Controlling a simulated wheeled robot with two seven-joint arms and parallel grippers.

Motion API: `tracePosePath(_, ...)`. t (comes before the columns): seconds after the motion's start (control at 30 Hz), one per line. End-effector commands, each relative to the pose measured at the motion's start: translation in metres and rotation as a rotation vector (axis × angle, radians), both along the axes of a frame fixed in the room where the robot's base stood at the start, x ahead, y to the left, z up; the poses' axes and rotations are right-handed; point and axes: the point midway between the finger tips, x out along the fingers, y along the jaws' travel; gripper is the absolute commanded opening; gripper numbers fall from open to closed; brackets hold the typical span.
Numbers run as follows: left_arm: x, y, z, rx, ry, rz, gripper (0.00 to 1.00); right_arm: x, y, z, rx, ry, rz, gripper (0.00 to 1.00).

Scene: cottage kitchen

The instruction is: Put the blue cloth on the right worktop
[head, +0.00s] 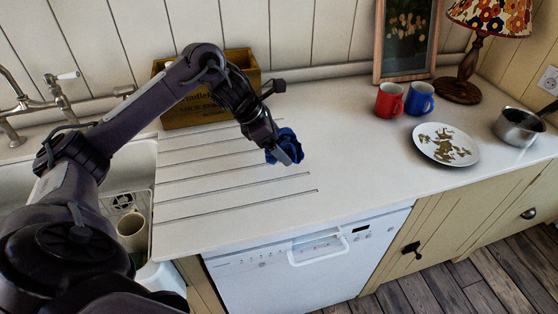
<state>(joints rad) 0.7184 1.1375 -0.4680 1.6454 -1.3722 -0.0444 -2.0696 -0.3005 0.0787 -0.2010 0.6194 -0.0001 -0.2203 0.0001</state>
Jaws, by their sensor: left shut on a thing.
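The blue cloth (291,140) is a crumpled dark blue bundle, held over the drainer-grooved part of the white worktop (350,150). My left gripper (286,154) is shut on it. The gripper hides part of the cloth, and I cannot tell whether the cloth touches the surface. The worktop runs on to the right above the white dishwasher (310,262). My right gripper is not in view.
A wooden box (240,62) stands behind my arm. A red mug (389,100), blue mug (420,98), patterned plate (446,144), saucepan (519,127), lamp (458,88) and framed picture (405,40) occupy the right. The worktop's middle is clear. The sink (140,165) is at left.

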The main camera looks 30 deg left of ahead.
Motion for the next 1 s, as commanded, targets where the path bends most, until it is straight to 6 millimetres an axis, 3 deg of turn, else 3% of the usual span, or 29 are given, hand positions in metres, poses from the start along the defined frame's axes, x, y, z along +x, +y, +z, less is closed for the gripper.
tracePosePath(0.5,0.000,0.000,-0.054,-0.001,0.001,0.000,0.66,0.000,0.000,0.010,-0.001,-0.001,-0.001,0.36)
tracePosePath(0.7,0.000,0.000,-0.057,0.001,-0.001,0.000,0.66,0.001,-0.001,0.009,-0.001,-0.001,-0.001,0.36)
tracePosePath(0.73,0.000,0.000,-0.057,0.001,-0.001,0.000,0.93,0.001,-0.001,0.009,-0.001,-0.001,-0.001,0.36)
tracePosePath(0.77,0.000,0.000,-0.057,0.002,0.000,0.000,0.97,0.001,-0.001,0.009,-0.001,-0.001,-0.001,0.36)
tracePosePath(1.0,0.000,0.000,-0.056,0.001,-0.002,0.000,1.00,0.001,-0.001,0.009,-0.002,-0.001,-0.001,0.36)
